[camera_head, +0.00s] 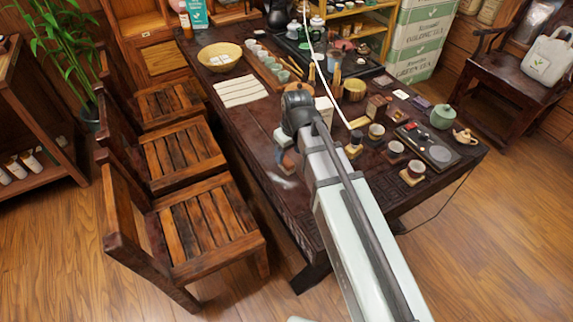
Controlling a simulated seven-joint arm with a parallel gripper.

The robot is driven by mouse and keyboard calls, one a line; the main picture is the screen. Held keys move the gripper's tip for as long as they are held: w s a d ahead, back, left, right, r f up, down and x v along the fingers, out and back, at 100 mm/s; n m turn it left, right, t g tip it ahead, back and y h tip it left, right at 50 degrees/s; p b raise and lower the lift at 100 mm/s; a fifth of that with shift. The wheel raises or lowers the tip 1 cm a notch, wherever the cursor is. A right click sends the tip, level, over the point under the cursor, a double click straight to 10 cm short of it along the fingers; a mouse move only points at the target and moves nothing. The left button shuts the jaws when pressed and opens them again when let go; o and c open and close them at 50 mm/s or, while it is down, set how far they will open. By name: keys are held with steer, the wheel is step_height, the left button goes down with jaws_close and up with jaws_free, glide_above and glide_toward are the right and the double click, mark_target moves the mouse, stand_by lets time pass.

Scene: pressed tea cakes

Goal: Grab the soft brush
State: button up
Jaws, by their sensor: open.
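My arm reaches from the bottom edge over the dark wooden table (262,178). It bends at a dark joint, and its end turns down toward the table's near part. What shows of my gripper (287,165) is small and half hidden by my own arm; it is open, and I see nothing held in it. I cannot pick out the soft brush for certain. Slim wooden tools (336,80) stand upright near the table's middle, beyond my arm's bend. A small dark-topped item (356,138) stands just right of my arm; its kind is unclear.
Several small cups, a dark tray (427,146), a green pot (443,116) and a small teapot (464,136) crowd the table's right part. A woven basket (220,56) and a pale mat (240,91) lie at the left. Wooden chairs (205,222) line the left side.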

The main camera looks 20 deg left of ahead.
mark_target(286, 161)
steer(key=shift+a+f, duration=0.25)
steer(key=shift+f, duration=1.05)
steer(key=shift+a+f, duration=0.2)
steer(key=shift+f, duration=1.1)
steer(key=shift+c, duration=0.3)
steer(key=c, duration=1)
steer(key=shift+r, duration=0.15)
